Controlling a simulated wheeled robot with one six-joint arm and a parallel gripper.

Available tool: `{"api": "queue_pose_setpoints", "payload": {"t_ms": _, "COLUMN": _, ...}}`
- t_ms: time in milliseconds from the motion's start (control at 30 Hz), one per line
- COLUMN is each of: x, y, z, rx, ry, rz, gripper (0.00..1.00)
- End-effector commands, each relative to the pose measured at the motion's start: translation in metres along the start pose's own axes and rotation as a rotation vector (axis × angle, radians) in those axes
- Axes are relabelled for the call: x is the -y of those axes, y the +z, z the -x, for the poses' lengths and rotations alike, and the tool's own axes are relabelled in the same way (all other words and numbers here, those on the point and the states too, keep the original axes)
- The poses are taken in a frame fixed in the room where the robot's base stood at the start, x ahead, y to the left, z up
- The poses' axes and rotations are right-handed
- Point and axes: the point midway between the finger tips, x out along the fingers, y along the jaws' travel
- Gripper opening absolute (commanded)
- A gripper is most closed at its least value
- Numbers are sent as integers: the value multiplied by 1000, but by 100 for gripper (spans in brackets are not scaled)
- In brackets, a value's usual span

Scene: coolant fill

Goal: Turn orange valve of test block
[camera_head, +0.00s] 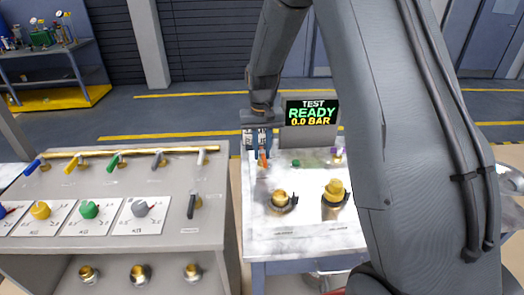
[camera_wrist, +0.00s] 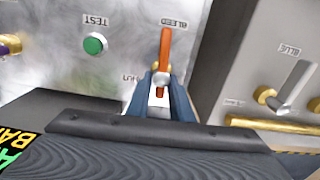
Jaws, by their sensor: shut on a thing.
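The orange valve (camera_wrist: 165,46) shows in the wrist view as a narrow upright lever on the test block (camera_wrist: 125,65), under a BLEED label seen upside down. The valve's base is partly hidden.
A green TEST button (camera_wrist: 94,43) sits beside the valve. A display (camera_head: 312,112) reads READY, 0.0 BAR. Brass fittings (camera_head: 281,199) stand on the block's front. A grey bench (camera_head: 150,230) with coloured levers and dials stands at left, across a narrow gap.

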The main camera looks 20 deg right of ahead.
Motion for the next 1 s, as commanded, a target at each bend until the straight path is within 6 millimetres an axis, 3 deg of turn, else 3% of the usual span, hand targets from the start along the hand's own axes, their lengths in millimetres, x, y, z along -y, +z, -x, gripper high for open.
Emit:
{"api": "queue_pose_setpoints", "payload": {"t_ms": 267, "x": 0, "y": 1, "z": 0, "rx": 2, "ry": 0, "rz": 1, "gripper": 0}}
{"api": "queue_pose_setpoints", "payload": {"t_ms": 300, "x": 0, "y": 1, "z": 0, "rx": 2, "ry": 0, "rz": 1, "gripper": 23}}
{"api": "queue_pose_setpoints", "payload": {"t_ms": 400, "x": 0, "y": 1, "z": 0, "rx": 1, "ry": 0, "rz": 1, "gripper": 38}}
{"api": "queue_pose_setpoints", "payload": {"t_ms": 767, "x": 0, "y": 0, "z": 5, "rx": -1, "ry": 0, "rz": 1, "gripper": 38}}
{"api": "queue_pose_setpoints", "payload": {"t_ms": 1000, "x": 0, "y": -1, "z": 40, "rx": -4, "ry": -1, "rz": 1, "gripper": 38}}
